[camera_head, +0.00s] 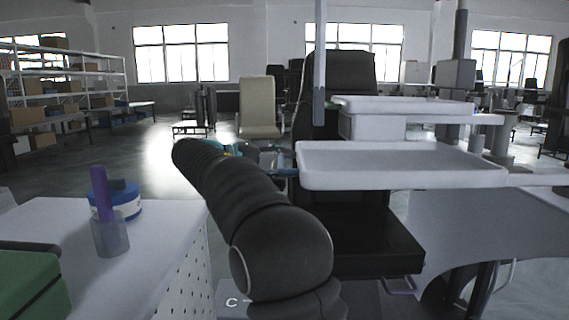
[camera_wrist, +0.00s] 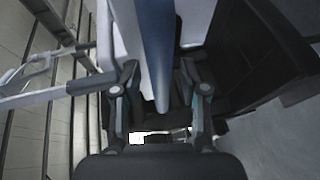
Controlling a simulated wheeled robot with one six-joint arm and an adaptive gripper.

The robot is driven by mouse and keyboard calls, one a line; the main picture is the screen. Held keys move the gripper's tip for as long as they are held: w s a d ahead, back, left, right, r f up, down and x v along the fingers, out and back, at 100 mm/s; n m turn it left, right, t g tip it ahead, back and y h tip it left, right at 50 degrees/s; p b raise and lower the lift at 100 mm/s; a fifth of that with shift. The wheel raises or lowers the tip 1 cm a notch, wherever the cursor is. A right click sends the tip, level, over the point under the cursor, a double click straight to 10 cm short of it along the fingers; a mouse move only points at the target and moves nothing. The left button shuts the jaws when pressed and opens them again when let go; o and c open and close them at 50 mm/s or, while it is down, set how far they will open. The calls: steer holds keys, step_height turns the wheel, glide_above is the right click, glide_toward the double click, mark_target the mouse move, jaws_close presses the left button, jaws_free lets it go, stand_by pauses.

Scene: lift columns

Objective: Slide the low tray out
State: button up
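Two white trays stand one above the other at the right in the head view. The lower, nearer tray (camera_head: 400,181) is wide and shallow with a raised rim, and the upper tray (camera_head: 405,104) sits behind it. Below them is a black, flat, tray-like part (camera_head: 375,245) with a thin purple handle (camera_head: 400,287) at its front. My gripper (camera_wrist: 160,95) shows in the wrist view with its fingers apart. A blue-grey bar (camera_wrist: 157,50) runs between them; I cannot tell whether they touch it. In the head view my arm mostly hides the gripper.
A white table (camera_head: 165,235) at the left holds a clear cup (camera_head: 110,238) with a purple stick and a blue-white round container (camera_head: 127,204). A green box (camera_head: 30,285) is at the near left. A vertical pole (camera_head: 319,60) rises by the trays. Open floor lies beyond.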

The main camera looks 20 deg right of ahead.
steer(key=a+r, duration=0.2)
steer(key=a, duration=0.9)
steer(key=shift+s+a+r, duration=0.15)
steer(key=shift+s+a, duration=0.1)
steer(key=shift+a, duration=0.15)
